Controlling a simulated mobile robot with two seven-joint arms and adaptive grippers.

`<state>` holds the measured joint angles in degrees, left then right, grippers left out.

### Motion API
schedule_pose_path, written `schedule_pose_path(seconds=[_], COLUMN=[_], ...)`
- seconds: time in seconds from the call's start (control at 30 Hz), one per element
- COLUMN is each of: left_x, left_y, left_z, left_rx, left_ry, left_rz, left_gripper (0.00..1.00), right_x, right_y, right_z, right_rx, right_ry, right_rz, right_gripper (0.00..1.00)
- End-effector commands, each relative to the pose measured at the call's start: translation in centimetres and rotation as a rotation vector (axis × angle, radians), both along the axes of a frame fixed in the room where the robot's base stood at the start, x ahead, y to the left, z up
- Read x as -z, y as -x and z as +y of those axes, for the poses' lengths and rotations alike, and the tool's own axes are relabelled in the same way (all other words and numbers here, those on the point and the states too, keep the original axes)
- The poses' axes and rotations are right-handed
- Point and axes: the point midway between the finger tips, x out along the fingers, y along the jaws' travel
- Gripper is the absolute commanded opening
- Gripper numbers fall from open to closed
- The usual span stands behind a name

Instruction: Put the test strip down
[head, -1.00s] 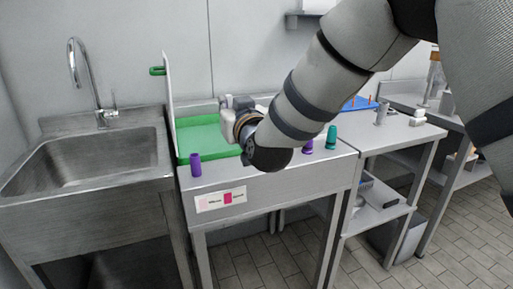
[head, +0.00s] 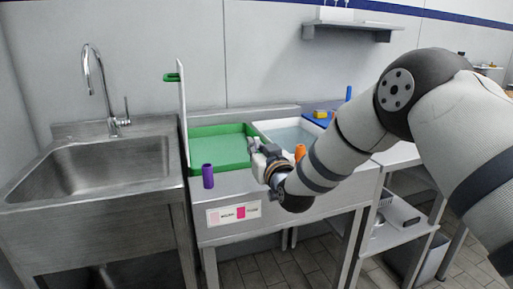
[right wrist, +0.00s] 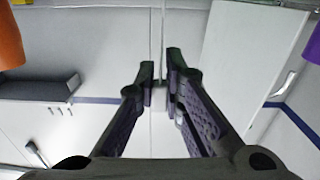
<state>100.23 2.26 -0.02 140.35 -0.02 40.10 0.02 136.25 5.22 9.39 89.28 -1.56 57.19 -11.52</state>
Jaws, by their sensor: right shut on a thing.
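My right gripper (head: 256,146) is at the right end of the green tray (head: 222,163), near the edge beside the white basin. In the right wrist view its two fingers (right wrist: 161,82) are close together around a thin pale strip (right wrist: 162,30), which looks like the test strip and reaches away from the fingertips. The strip cannot be made out clearly in the head view. A label with pink swatches (head: 233,213) is on the bench front. My left gripper is not in view.
A purple holder (head: 207,176) stands at the bench's front edge, and an orange one (head: 299,152) is right of my gripper. A white basin (head: 288,136) is behind my arm. An upright white panel (head: 183,125) borders the green tray; a sink (head: 95,168) lies left.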

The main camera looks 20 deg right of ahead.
Motion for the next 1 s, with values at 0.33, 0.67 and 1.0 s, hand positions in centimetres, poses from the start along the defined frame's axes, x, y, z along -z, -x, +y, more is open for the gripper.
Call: schedule_pose_path(seconds=[0.33, 0.67, 1.0], left_x=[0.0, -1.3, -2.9], left_y=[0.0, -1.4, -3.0], left_z=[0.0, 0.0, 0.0], left_rx=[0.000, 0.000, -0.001], left_ry=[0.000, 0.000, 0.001], left_rz=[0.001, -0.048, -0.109], left_gripper=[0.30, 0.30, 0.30], right_x=[0.1, -1.1, -0.7], right_y=[0.0, 3.9, 11.3], right_z=[0.0, -0.1, -0.3], right_rx=[0.000, -0.001, 0.000], right_ry=[0.000, 0.000, 0.000], right_rz=[0.001, -0.006, -0.004], right_gripper=[0.29, 0.29, 0.29])
